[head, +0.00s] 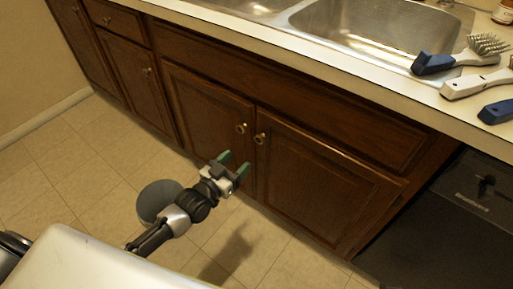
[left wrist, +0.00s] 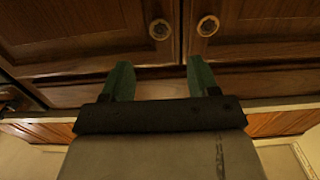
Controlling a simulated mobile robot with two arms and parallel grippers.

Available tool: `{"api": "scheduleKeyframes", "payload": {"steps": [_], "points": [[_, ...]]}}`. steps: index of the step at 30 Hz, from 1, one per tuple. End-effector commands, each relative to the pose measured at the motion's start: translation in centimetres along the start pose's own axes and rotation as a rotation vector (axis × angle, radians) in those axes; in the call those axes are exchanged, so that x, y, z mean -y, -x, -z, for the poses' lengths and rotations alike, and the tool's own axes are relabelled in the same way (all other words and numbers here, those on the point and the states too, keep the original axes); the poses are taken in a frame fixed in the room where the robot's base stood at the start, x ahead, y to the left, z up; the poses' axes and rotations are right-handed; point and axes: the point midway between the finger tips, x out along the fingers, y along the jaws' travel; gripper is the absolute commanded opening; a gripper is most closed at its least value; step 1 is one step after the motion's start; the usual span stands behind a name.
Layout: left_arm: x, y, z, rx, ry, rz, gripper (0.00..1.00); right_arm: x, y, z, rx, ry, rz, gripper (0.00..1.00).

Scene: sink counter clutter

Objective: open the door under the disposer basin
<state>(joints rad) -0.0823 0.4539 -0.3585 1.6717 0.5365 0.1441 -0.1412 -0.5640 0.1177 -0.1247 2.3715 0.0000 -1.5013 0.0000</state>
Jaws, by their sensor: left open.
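Two brown wooden doors stand shut side by side under the sink, a left door (head: 203,108) and a right door (head: 315,178). Each has a round brass knob at its upper inner corner: the left knob (head: 241,128) and the right knob (head: 260,138). Of the two basins, the right basin (head: 375,28) shows most and the left one (head: 250,5) is cut off; I cannot tell which has the disposer. My left gripper (head: 234,162) is open and empty, in front of the doors and below the knobs in the head view. Both knobs show beyond its green fingers (left wrist: 160,64) in the left wrist view.
Brushes with blue and white handles (head: 435,63) lie on the counter at the right. A dark appliance (head: 450,225) stands right of the cabinet. More cabinet doors (head: 135,75) run to the left. The tiled floor (head: 90,165) is clear.

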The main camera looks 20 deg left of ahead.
Motion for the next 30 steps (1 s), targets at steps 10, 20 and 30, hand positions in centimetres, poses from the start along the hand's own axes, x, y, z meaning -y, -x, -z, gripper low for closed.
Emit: {"api": "scheduleKeyframes", "payload": {"steps": [10,20,30], "points": [[0.0,-6.0,-0.1,-0.002,0.001,0.001,0.6,-0.1,2.0,-0.3,-0.013,-0.001,-0.003,0.43],[0.0,-10.1,-0.1,0.003,0.0,0.001,0.6,0.0,1.1,-0.6,-0.013,-0.001,-0.003,0.43],[0.0,-10.4,0.0,0.003,0.0,0.001,0.6,0.0,1.0,-0.6,-0.012,-0.001,-0.003,0.43]]}}
